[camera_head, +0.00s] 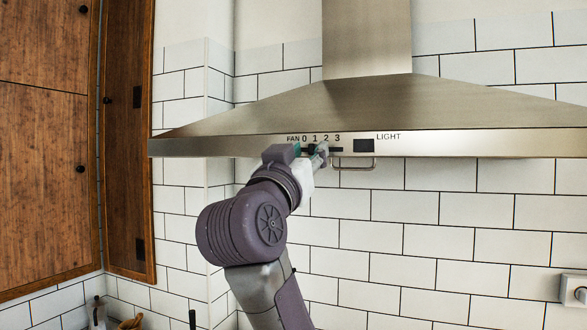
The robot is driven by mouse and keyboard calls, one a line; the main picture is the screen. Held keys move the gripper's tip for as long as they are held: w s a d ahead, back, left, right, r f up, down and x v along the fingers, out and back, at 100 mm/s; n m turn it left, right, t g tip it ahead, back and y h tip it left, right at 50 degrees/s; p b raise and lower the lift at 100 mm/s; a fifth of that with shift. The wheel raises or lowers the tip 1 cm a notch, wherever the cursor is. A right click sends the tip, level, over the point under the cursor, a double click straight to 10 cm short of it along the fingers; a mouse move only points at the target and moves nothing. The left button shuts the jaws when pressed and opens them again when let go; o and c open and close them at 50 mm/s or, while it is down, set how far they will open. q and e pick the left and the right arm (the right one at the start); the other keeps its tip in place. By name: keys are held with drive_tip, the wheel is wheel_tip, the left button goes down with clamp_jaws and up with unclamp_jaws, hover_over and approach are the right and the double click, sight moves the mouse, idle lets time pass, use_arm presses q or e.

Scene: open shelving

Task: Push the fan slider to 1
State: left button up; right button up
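The stainless range hood (215,143) carries a fan control on its front band, with the label FAN and the marks 0 1 2 3 (320,139). A dark horizontal slider slot (337,150) runs under the numbers. My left gripper (309,150) is up against the band at this slot, under about 0 to 2. Its two fingers are apart, with part of the slot showing between them. The fingers hide much of the slot, so the slider knob and its setting cannot be made out. My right gripper is not in view.
A dark light switch (363,145) marked LIGHT sits right of the slot. A metal handle bar (355,166) hangs under the band near the gripper. Wooden cabinets (45,150) stand at left.

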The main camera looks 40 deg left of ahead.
use_arm(q)
drive_tip(key=v, duration=1)
drive_tip(key=shift+s+f, duration=0.1)
drive_tip(key=shift+f, duration=0.05)
